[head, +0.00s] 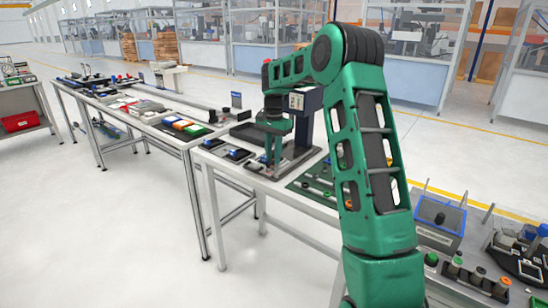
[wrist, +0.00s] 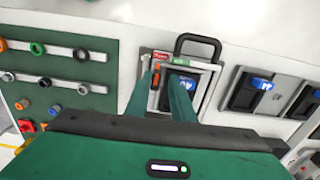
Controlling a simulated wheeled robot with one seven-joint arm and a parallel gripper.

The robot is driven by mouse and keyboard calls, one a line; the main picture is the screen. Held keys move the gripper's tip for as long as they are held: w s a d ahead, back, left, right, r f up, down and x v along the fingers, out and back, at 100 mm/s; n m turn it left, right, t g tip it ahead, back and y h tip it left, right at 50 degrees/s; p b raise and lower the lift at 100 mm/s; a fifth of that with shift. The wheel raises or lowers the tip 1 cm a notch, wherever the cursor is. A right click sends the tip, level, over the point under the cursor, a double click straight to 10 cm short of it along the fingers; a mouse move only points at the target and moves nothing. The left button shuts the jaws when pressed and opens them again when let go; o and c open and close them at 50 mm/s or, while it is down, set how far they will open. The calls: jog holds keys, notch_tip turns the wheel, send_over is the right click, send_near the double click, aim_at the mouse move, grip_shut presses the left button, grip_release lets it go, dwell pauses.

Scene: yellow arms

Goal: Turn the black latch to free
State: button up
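My gripper (wrist: 163,84) points at a small grey fixture (wrist: 213,85) in the wrist view. Its two green fingers are apart and overlap the fixture's left part. The fixture has a black hoop handle (wrist: 198,40), a red label, a green label and a black panel (wrist: 184,82) with a blue mark. A small orange part (wrist: 154,82) shows beside the left finger. I cannot tell which dark part is the latch; the fingers hide some of the fixture. In the head view my gripper (head: 272,160) is low over the bench, beside a dark upright stand (head: 306,112).
A green pegboard (wrist: 60,75) with rings and knobs lies left of the fixture in the wrist view. Black units with blue marks (wrist: 252,90) are at the right. In the head view, a long bench (head: 182,142) stands at the left and a parts tray (head: 470,275) at the lower right.

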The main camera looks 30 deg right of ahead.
jog(key=shift+d, duration=0.1)
dwell(0.3)
jog(key=shift+r, duration=0.1)
notch_tip(320, 180, up, 10)
jog(key=shift+r, duration=0.25)
dwell(0.6)
